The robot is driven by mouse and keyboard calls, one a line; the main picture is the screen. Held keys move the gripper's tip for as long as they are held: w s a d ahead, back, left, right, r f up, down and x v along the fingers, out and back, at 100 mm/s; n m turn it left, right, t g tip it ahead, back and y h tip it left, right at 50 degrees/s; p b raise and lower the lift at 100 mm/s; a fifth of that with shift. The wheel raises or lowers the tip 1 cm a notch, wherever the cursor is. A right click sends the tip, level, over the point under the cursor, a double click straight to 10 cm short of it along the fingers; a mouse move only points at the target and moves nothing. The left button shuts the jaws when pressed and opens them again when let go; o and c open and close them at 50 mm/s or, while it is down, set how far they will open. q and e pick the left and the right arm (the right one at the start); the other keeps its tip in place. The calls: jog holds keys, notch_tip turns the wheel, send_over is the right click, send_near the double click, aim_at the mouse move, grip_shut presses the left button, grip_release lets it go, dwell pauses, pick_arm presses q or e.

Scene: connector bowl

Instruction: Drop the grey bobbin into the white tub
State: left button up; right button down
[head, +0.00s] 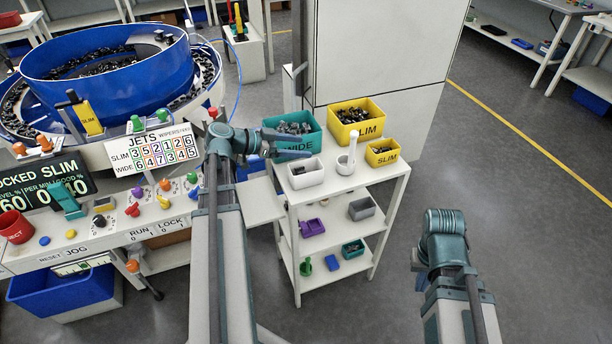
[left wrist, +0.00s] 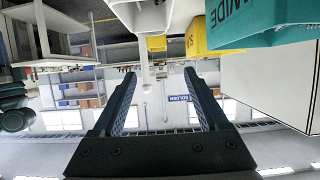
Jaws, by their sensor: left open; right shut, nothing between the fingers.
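The white tub (head: 306,178) stands on the top shelf of the white rack, at its front left. A small dark patch shows inside it, too small to name. I cannot make out the grey bobbin for certain in either view. My left gripper (head: 306,155) is just above and behind the white tub, in front of the teal WIDE bin (head: 283,140). In the left wrist view its two fingers (left wrist: 160,95) are spread with nothing between them. My right gripper (head: 417,268) is shut and empty, low over the floor right of the rack.
Yellow SLIM bins (head: 357,118) (head: 382,154) and a white scoop-like piece (head: 346,163) share the top shelf. A grey bin (head: 362,208) and a purple bin (head: 312,227) sit below. The blue bowl feeder (head: 110,80) and control panel fill the left. Floor at right is clear.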

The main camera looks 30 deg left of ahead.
pick_arm(q)
jog(key=p+v, duration=0.5)
jog(key=v, duration=0.8)
jog(key=shift+s+a+r, duration=0.2)
jog(key=shift+s+a, duration=0.05)
jog(key=w+d+f+n+g+y, duration=0.1)
jog(key=d+f+g, duration=0.3)
jog(key=d, duration=0.7)
jog(key=w+d+f+n+g+y, duration=0.1)
jog(key=d+f+g, duration=0.35)
jog(key=d, duration=0.65)
jog(key=s+d+f+n+g+y, duration=0.1)
jog(key=s+d+y, duration=0.3)
jog(key=d, duration=0.4)
jog(key=s+d+f+n+g+y, duration=0.1)
jog(key=s+d+f+y, duration=0.2)
jog(key=d, duration=0.6)
jog(key=shift+s+f+y+p, duration=0.25)
jog(key=shift+s+y+p, duration=0.1)
jog(key=shift+s+y, duration=0.25)
